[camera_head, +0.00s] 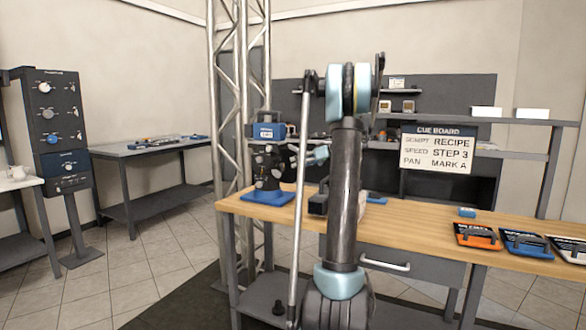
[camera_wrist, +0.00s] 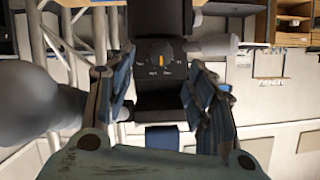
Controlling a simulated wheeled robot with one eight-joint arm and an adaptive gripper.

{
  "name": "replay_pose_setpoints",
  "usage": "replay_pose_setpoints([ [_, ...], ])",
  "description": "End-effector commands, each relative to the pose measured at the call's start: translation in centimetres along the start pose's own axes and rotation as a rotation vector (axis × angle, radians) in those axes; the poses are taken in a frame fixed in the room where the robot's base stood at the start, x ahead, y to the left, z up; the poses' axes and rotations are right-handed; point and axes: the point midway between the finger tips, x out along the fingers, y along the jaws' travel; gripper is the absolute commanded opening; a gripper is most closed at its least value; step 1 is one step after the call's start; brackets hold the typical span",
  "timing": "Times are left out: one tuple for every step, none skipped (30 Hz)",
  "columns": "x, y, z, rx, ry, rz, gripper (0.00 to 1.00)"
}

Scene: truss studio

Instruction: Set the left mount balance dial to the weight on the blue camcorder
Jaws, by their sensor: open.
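The blue camcorder (camera_head: 268,131) sits on top of a black mount (camera_head: 266,168) with a blue base, at the left end of the wooden workbench. A white label shows on its side, too small to read. In the wrist view, a dark dial face (camera_wrist: 150,72) with an orange pointer (camera_wrist: 161,62) and small, unreadable white marks lies between and beyond my fingers. My gripper (camera_head: 314,155) is beside the mount, on its right in the head view. In the wrist view my gripper (camera_wrist: 157,88) is open and empty. Contact with the dial cannot be told.
A metal truss (camera_head: 226,110) rises behind the mount. My arm hides the bench middle. Orange (camera_head: 478,236) and blue (camera_head: 525,243) cards lie at the right. A dark control panel (camera_head: 52,120) stands far left.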

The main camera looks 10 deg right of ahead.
Motion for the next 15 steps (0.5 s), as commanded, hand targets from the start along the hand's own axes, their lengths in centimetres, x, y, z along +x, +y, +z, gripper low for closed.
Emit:
replay_pose_setpoints([
  [-0.46, 0.03, 0.01, 0.001, 0.0, 0.001, 0.51],
  [-0.63, 0.02, 0.01, 0.001, 0.0, 0.001, 0.51],
  [-0.78, 0.01, 0.02, 0.001, 0.0, 0.0, 0.51],
  [-0.86, 0.01, 0.02, 0.001, 0.0, 0.0, 0.51],
  [-0.91, 0.0, 0.02, 0.0, 0.0, 0.0, 0.51],
  [-0.94, 0.0, 0.02, 0.0, 0.0, 0.0, 0.51],
  [-0.94, -0.01, 0.02, 0.0, 0.0, 0.0, 0.51],
  [-0.94, -0.01, 0.02, 0.0, 0.0, 0.0, 0.51],
  [-0.93, -0.01, 0.02, 0.0, 0.0, 0.0, 0.51],
  [-0.92, -0.01, 0.02, 0.0, 0.0, 0.0, 0.51],
  [-0.92, -0.01, 0.02, 0.0, 0.0, 0.0, 0.51],
  [-0.91, -0.01, 0.02, 0.0, 0.0, 0.0, 0.51],
  [-0.92, -0.02, 0.02, 0.001, 0.0, 0.0, 0.51],
  [-0.93, -0.03, 0.03, 0.004, 0.001, 0.0, 0.51],
  [-0.96, -0.06, 0.04, 0.011, 0.002, 0.002, 0.51],
])
